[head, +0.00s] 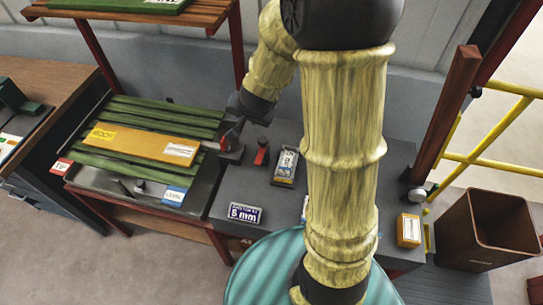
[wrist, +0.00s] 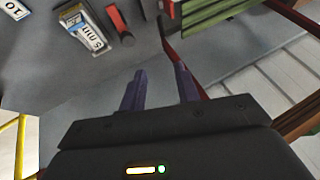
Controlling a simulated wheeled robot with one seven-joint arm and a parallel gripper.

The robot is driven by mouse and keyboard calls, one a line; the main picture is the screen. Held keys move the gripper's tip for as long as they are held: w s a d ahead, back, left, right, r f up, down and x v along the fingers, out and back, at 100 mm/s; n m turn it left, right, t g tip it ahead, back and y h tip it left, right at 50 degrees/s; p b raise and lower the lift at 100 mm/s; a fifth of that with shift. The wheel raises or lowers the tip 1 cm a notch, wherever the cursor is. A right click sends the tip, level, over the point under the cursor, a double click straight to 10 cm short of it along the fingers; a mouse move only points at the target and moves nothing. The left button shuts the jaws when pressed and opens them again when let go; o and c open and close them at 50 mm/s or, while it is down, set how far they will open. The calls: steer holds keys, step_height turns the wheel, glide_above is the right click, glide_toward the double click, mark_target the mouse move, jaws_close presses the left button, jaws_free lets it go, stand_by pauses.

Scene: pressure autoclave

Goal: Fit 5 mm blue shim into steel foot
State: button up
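My gripper (wrist: 160,70) shows in the wrist view with its two purple-grey fingers apart and nothing between them. In the head view my dark gripper (head: 236,128) is at the right edge of the green slatted rack, partly hard to make out. A small holder (head: 285,168) with a numbered label stands on the grey bench; in the wrist view the holder (wrist: 85,38) carries a blue-edged label reading 5 mm. I cannot tell the shim itself from its holder. A small metal piece (head: 139,186) sits at the rack's front edge; I cannot tell whether it is the steel foot.
A red-and-black piece (head: 262,153) stands beside the holder. An orange plank (head: 140,143) lies across the green slats (head: 175,112). A yellow box (head: 408,230) and brown bin (head: 487,230) are at right.

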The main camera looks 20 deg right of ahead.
steer(key=s+d+n+g, duration=0.1)
steer(key=s+n+g, duration=0.3)
steer(key=s, duration=1.1)
steer(key=n, duration=0.3)
steer(key=shift+s+r, duration=0.35)
steer(key=shift+s, duration=0.05)
steer(key=shift+w, duration=0.2)
